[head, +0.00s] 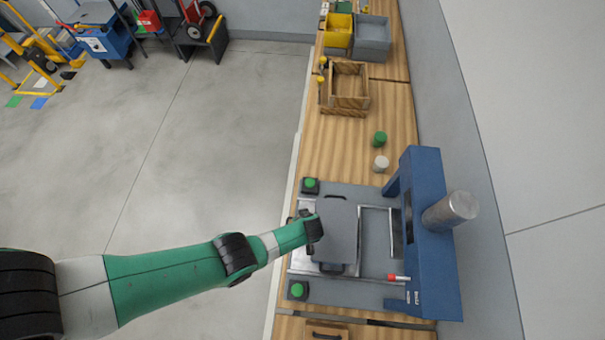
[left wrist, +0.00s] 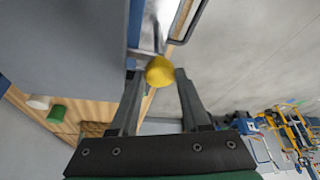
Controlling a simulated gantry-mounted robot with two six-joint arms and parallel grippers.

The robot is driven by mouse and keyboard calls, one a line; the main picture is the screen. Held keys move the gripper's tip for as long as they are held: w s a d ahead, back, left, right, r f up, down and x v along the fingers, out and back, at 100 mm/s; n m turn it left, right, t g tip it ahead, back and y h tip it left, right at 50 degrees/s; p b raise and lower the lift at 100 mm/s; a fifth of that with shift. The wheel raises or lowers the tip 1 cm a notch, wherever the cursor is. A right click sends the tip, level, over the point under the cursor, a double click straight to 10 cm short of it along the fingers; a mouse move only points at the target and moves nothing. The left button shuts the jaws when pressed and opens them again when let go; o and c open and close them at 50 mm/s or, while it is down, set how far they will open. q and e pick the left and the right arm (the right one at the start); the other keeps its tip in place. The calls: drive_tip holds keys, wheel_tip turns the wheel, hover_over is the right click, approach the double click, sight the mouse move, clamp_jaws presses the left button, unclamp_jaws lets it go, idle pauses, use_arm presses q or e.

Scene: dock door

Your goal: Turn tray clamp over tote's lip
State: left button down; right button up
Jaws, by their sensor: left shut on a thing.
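The grey tote or tray (head: 337,235) sits on the press bed in the head view, with black handles at its two ends. Its grey surface (left wrist: 60,40) fills the upper left of the left wrist view. The clamp's yellow knob (left wrist: 160,70), on a metal stem, lies between the fingertips of my left gripper (left wrist: 158,74). My left gripper (head: 314,228) is shut on this knob at the tote's left edge. The head view hides the clamp behind my wrist. Whether the clamp arm lies over the lip cannot be told. My right gripper is not in view.
A blue press frame (head: 428,230) with a metal cylinder stands right of the tote. Green buttons (head: 310,183) flank the bed. A red-tipped item (head: 398,278) lies near the frame. Green (head: 379,139) and white (head: 381,163) cylinders and a wooden crate (head: 346,88) stand farther up the bench.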

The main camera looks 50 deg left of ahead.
use_arm(q)
drive_tip(key=shift+n, duration=0.3)
drive_tip(key=shift+c, duration=1.8)
unclamp_jaws()
